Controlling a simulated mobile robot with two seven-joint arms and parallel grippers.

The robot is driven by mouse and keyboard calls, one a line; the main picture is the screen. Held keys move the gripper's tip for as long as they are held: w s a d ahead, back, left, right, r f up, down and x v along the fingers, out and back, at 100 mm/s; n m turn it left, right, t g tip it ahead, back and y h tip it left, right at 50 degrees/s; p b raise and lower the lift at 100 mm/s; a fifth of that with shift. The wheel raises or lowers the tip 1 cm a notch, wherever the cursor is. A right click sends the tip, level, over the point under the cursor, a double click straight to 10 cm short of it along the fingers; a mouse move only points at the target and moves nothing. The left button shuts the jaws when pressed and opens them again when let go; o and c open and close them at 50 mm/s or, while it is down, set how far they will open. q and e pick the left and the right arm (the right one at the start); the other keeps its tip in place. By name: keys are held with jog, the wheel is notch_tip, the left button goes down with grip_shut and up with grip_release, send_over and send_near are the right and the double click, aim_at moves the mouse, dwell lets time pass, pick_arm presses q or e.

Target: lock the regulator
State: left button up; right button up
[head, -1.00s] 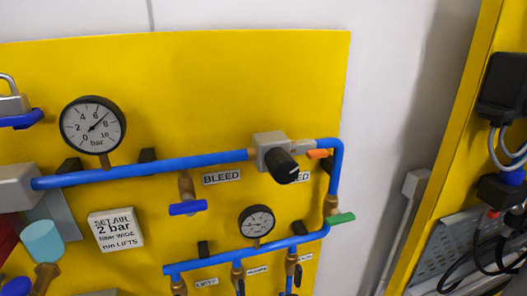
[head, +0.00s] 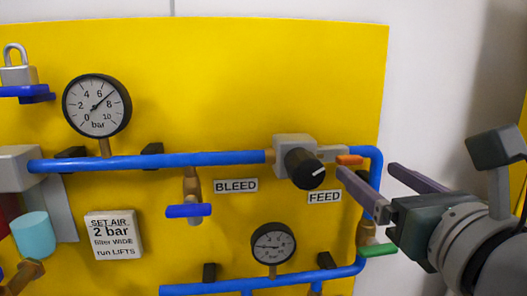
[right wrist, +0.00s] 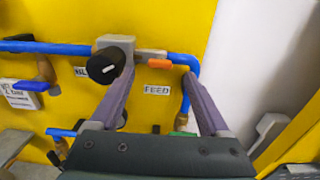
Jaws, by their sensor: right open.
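The regulator is a grey block (head: 291,146) on the blue pipe with a black knob (head: 305,169) bearing a white mark. The knob also shows in the right wrist view (right wrist: 106,66). A grey valve body with an orange lever (head: 349,160) sits just right of it, above the FEED label (head: 325,197). In the right wrist view the left finger overlaps the knob's right edge; contact cannot be told. My left gripper is not in view.
A large gauge (head: 97,105) is on the upper pipe and a smaller gauge (head: 273,250) on the lower pipe. A blue BLEED lever (head: 188,210), a green lever (head: 377,250) and a SET AIR 2 bar sign (head: 113,236) are nearby. The upper yellow panel is clear.

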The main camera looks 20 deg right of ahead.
aim_at(353, 160)
jog(key=p+x, duration=0.1)
jog(key=x, duration=0.5)
grip_shut()
dwell(0.7)
